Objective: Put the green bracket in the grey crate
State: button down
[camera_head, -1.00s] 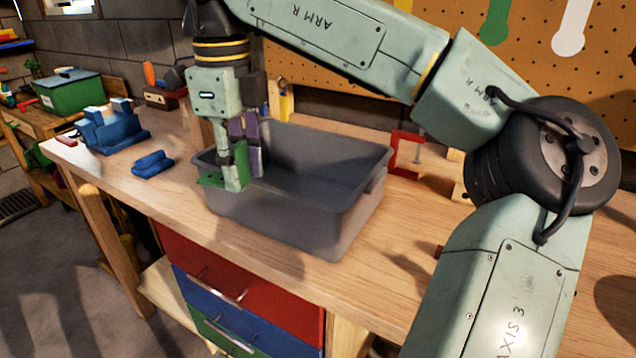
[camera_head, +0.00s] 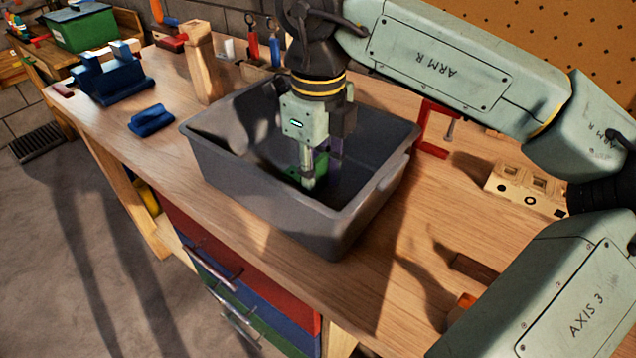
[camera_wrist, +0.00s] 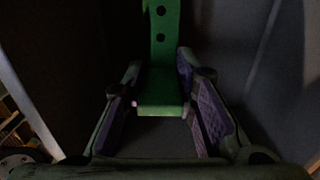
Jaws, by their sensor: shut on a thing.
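The grey crate (camera_head: 255,207) stands open on the wooden workbench. My gripper (camera_head: 318,168) is lowered inside it, its fingers below the rim. It is shut on the green bracket (camera_head: 293,168), which shows as a small green patch beside the fingers in the head view. In the wrist view the green bracket (camera_wrist: 161,60) stands between the purple-padded fingers of my gripper (camera_wrist: 163,105), with two dark holes in its upright part. I cannot tell whether the bracket touches the crate floor.
A blue vise-like block (camera_head: 110,80) and a small blue piece (camera_head: 151,120) lie left of the crate. A red clamp (camera_head: 432,130) and a wooden block with holes (camera_head: 525,188) are to the right. A wooden post (camera_head: 203,68) stands behind. Bare bench (camera_head: 400,240) lies in front right.

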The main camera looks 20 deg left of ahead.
aim_at(318, 191)
notch_tip(318, 191, down, 3)
jog(key=shift+f+p, duration=0.1)
jog(key=shift+p, duration=0.25)
jog(key=shift+f, duration=0.2)
jog(key=shift+f, duration=0.1)
jog(key=shift+f+b, duration=0.15)
jog(key=shift+b, duration=0.2)
jog(key=c, duration=1.3)
grip_release()
notch_tip(318, 191, up, 13)
jog(key=shift+f+b, duration=0.2)
jog(key=shift+b, duration=0.2)
